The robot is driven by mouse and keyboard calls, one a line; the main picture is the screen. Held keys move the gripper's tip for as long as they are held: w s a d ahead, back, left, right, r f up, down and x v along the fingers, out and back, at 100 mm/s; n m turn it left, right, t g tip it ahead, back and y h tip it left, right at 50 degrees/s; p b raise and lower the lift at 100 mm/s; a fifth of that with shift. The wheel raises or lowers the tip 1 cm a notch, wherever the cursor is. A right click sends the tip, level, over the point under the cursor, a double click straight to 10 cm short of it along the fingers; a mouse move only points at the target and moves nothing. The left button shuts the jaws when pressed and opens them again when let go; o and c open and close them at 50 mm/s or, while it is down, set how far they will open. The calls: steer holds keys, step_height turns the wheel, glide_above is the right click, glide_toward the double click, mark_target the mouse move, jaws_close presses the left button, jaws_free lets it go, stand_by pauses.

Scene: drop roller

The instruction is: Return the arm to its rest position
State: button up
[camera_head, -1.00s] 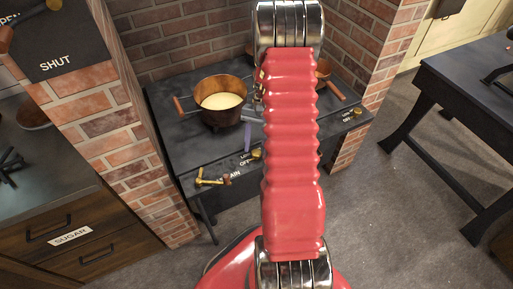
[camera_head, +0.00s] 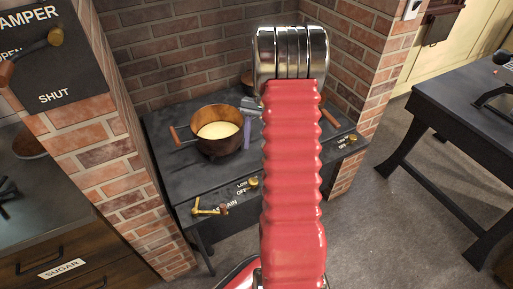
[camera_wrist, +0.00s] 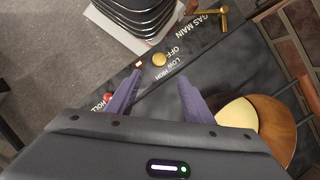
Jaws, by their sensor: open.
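My gripper (camera_wrist: 158,98) shows in the wrist view with its two purple fingers apart and nothing between them. It hangs over the stove front, near a brass knob (camera_wrist: 159,60) marked OFF, LOW and HIGH. In the head view my red ribbed arm stands upright across the middle and hides most of the gripper; a purple finger (camera_head: 248,132) shows just left of the arm, beside the copper pot.
A copper pot (camera_head: 217,145) with pale contents stands on the dark stove (camera_head: 178,165). A brass gas main valve (camera_head: 208,207) is on its front. Brick walls flank the stove. A dark table (camera_head: 462,110) stands at right, with open floor between.

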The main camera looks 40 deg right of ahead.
stand_by(0.6)
steer(key=s+a+r+n+t+h, duration=0.1)
steer(key=s+a+r+n, duration=0.3)
steer(key=a, duration=0.6)
steer(key=s+a+r+n+t+h, duration=0.1)
steer(key=s+a+r+n+t, duration=0.3)
steer(key=a+r, duration=0.5)
steer(key=s+a+r+n+t+h, duration=0.1)
steer(key=s+a+r+n, duration=0.3)
steer(key=a, duration=0.9)
step_height(320, 180, up, 3)
steer(key=shift+s+f+t+h, duration=0.2)
steer(key=shift+s+t+h, duration=0.15)
steer(key=shift+t, duration=0.55)
steer(key=shift+a, duration=0.1)
